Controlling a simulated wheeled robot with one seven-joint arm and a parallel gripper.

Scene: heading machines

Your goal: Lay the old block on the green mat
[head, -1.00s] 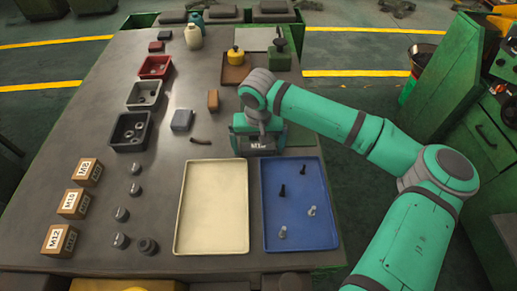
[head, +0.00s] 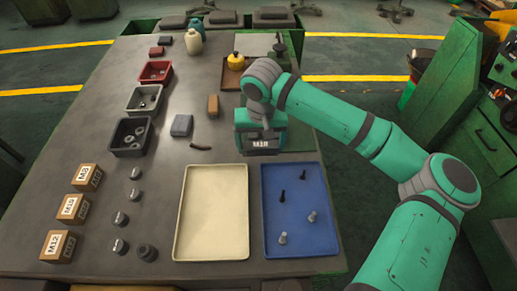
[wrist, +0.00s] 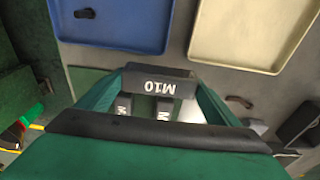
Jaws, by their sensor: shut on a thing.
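My gripper (head: 262,143) is shut on a dark grey block labelled M10 (wrist: 158,82), gripped between the two green fingers in the wrist view. The label also shows at the fingertips in the head view. The green mat (head: 301,138) shows only in part, right of my gripper and behind the blue tray; a strip of it is visible in the wrist view (wrist: 86,80). My gripper hides the rest. I cannot tell whether the block touches the surface below. In the wrist view, two more dark labelled blocks (wrist: 123,105) show between the fingers, their labels partly hidden.
A cream tray (head: 210,212) and a blue tray (head: 300,235) with several bolts lie in front of my gripper. A brown block (head: 213,106), a grey block (head: 181,125) and a short brown piece (head: 200,146) lie left of it. Bins and labelled boxes line the left.

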